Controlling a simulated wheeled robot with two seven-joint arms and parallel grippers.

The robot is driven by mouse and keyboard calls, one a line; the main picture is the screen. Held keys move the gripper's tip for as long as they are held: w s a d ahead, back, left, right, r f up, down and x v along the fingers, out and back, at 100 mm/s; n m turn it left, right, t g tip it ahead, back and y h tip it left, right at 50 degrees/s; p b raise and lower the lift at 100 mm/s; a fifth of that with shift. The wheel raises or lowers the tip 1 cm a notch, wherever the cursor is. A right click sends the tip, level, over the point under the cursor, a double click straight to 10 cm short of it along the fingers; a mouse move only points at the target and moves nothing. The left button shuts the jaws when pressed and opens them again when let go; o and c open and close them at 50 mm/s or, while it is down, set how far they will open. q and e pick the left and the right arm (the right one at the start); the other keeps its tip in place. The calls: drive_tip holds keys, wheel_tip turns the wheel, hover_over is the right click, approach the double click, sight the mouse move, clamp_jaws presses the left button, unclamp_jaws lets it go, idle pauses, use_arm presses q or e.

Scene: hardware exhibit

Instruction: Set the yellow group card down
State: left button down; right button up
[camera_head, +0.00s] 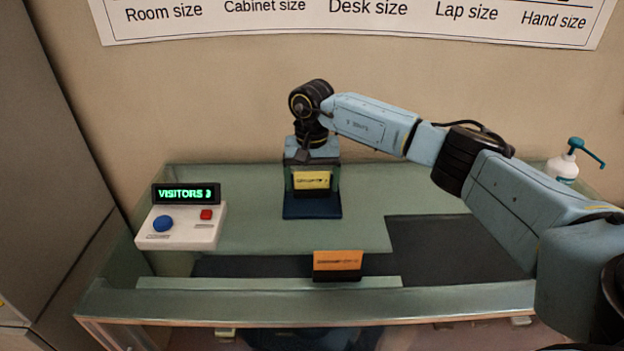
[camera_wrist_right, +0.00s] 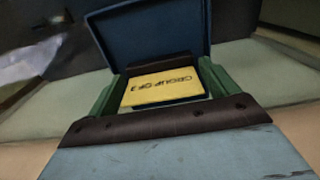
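The yellow group card (camera_head: 312,180) is upright in a dark holder at the dark blue pad (camera_head: 312,211) near the back middle of the glass case. My right gripper (camera_head: 313,177) comes down from above with its green fingers on either side of the card, and looks shut on it. In the right wrist view the card (camera_wrist_right: 162,88) reads "GROUP OF 3" and sits between the fingers, with the blue pad (camera_wrist_right: 150,30) beyond. I cannot tell whether the holder's base touches the pad. My left gripper is not in view.
An orange card (camera_head: 338,262) in a black holder stands at the front middle. A white box with buttons (camera_head: 180,232) and a "VISITORS 3" display (camera_head: 186,194) is at left. A pump bottle (camera_head: 565,165) stands at back right. The mat between is clear.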

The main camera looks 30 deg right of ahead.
sight(312, 189)
drive_tip(key=shift+o, duration=1.1)
drive_tip(key=shift+r, duration=0.15)
wheel_tip(312, 189, up, 12)
drive_tip(key=b, duration=0.1)
idle(1.6)
